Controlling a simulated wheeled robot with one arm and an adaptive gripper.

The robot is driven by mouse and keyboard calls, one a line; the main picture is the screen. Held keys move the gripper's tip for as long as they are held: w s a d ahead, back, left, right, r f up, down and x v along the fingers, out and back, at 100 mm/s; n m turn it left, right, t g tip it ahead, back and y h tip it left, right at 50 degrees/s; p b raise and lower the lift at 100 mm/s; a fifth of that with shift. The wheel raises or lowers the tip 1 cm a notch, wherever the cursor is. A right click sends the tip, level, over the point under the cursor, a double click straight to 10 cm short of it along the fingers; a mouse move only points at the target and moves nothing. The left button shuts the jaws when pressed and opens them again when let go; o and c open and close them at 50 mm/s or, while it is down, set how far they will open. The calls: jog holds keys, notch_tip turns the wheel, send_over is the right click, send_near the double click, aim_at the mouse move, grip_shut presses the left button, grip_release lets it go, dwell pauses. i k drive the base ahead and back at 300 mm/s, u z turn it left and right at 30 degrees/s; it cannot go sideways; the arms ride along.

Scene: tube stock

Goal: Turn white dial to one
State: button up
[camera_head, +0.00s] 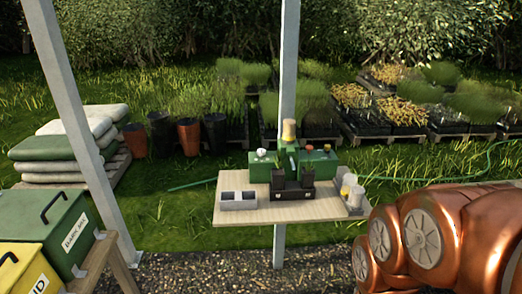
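A green box unit (262,165) stands at the back of a small wooden table (330,208) in the middle of the view. A small white knob (261,152) sits on top of its left part and looks like the white dial. It is too small to read any marks or its setting. My copper arm fills the lower right corner. My gripper is out of view, so its state does not show.
A grey post (280,245) stands at the table. Labelled green (60,225) and yellow bins are at lower left.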

aim_at(261, 152)
jog(key=u, duration=0.6)
jog(key=i, duration=1.3)
jog(key=u, duration=0.15)
